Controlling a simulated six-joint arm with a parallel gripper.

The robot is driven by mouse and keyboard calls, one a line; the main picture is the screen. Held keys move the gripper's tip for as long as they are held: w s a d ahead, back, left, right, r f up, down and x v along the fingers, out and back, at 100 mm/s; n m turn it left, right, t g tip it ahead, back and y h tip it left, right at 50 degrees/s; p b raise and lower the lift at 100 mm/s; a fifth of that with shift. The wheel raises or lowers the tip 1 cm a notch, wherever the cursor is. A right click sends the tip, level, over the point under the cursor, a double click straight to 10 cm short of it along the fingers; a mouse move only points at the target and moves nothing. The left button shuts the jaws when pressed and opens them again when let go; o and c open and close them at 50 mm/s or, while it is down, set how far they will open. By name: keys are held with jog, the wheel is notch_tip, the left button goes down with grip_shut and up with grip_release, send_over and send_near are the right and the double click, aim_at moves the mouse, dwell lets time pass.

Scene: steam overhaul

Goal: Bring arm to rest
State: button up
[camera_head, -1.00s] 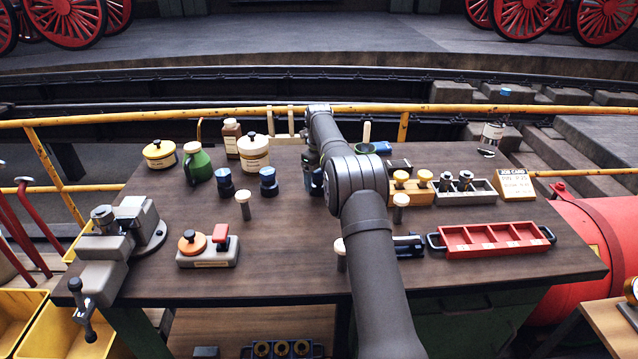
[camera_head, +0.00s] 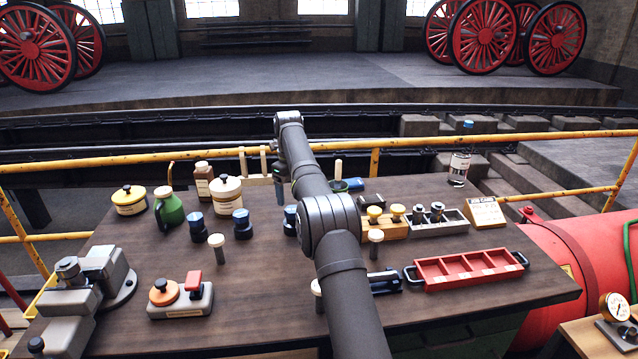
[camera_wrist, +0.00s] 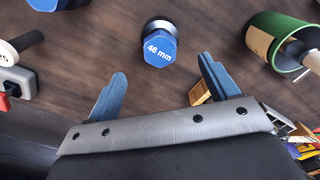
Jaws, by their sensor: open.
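My arm reaches over the workbench (camera_head: 130,312), its far end raised above the back edge. My gripper (camera_wrist: 160,88) is open in the wrist view, with its two blue fingers apart and nothing between them. A blue-topped socket marked 46 mm (camera_wrist: 160,48) stands on the bench beyond the fingertips, apart from them. A green container with a tan label (camera_wrist: 275,40) is right of it in the wrist view. In the head view my arm largely hides the gripper.
A red tray (camera_head: 470,268) and a grey bin (camera_head: 440,226) are on the right. A vise (camera_head: 90,285), button box (camera_head: 182,300), green can (camera_head: 168,210) and white jar (camera_head: 227,195) are on the left. A yellow rail (camera_head: 420,142) runs behind the bench.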

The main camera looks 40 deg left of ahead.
aim_at(293, 223)
notch_tip(293, 223, down, 12)
jog(key=shift+f, duration=0.2)
jog(key=shift+r, duration=1.65)
